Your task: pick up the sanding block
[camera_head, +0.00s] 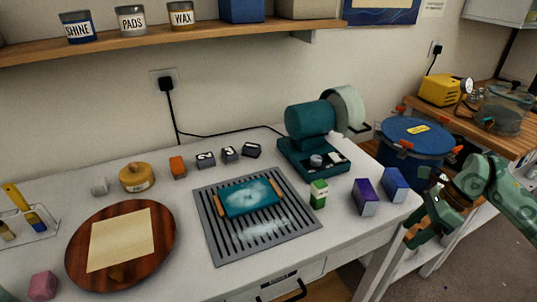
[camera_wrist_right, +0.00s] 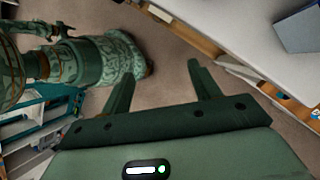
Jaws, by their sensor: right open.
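No block is plainly marked as the sanding block. Small blocks on the white table include an orange one (camera_head: 177,166) at the back, a pink one (camera_head: 42,286) at the front left, and dark grey numbered ones (camera_head: 205,160). A purple block (camera_head: 365,197) and a blue block (camera_head: 396,184) stand near the right edge. My right gripper (camera_head: 415,233) is off the table's right edge, apart from all of them. In the right wrist view the right gripper (camera_wrist_right: 160,78) is open and empty over the floor.
A slotted grey mat (camera_head: 215,240) holds a teal tray with wooden ends. A round wooden board (camera_head: 165,245) lies left of it. A teal machine (camera_head: 310,120) stands at the back right, beyond a green-and-white bottle (camera_head: 318,194). A blue drum (camera_head: 410,150) stands right of the table.

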